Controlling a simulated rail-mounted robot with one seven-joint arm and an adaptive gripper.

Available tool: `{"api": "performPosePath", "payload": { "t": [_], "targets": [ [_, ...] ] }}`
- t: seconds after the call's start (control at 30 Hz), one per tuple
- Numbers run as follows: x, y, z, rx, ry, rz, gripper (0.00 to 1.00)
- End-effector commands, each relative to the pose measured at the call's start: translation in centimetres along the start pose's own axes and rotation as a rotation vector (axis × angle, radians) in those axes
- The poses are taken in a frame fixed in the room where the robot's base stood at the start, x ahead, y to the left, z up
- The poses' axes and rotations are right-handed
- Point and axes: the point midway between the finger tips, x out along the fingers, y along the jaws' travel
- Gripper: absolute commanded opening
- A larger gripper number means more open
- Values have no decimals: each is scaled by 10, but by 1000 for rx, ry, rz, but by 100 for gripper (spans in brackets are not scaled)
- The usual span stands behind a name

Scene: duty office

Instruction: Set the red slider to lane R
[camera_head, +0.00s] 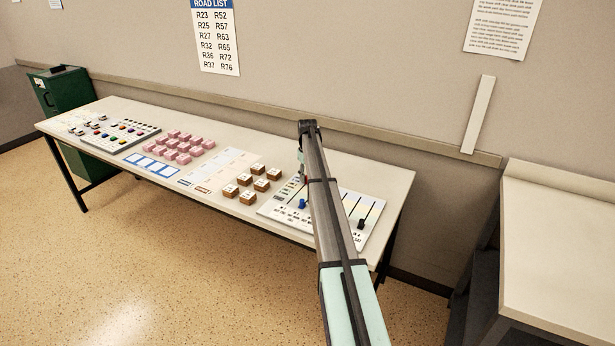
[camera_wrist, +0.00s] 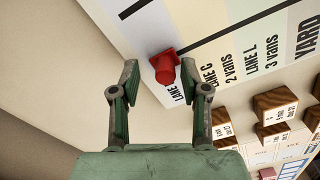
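The slider panel (camera_head: 346,210) lies at the right end of the long table. In the wrist view, the red slider (camera_wrist: 165,68) is a knob at the left end of a dark slot, beside a partly covered "LANE" label whose letter I cannot read. "LANE C", "LANE L" and "YARD" labels follow to the right. My gripper (camera_wrist: 160,74) is open, with one finger on either side of the red slider in the picture; I see no clear contact. In the head view my arm covers part of the panel, and I cannot make out the red slider clearly.
On the panel, a blue slider (camera_head: 303,203) and a black slider (camera_head: 361,223) show. Brown blocks (camera_head: 246,179) stand left of the panel, then pink blocks (camera_head: 184,141) and a button console (camera_head: 120,134). A wall stands behind the table. A pale counter (camera_head: 570,240) is at right.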

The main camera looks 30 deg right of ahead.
Motion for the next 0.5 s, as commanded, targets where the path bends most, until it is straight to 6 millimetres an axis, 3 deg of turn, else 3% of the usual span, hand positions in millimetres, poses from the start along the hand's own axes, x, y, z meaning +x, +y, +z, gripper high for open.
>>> {"api": "performPosePath", "payload": {
  "t": [0.27,0.5],
  "targets": [
    [-13,-1,0,0,1,0,46],
    [-56,0,0,0,1,0,46]
  ]
}}
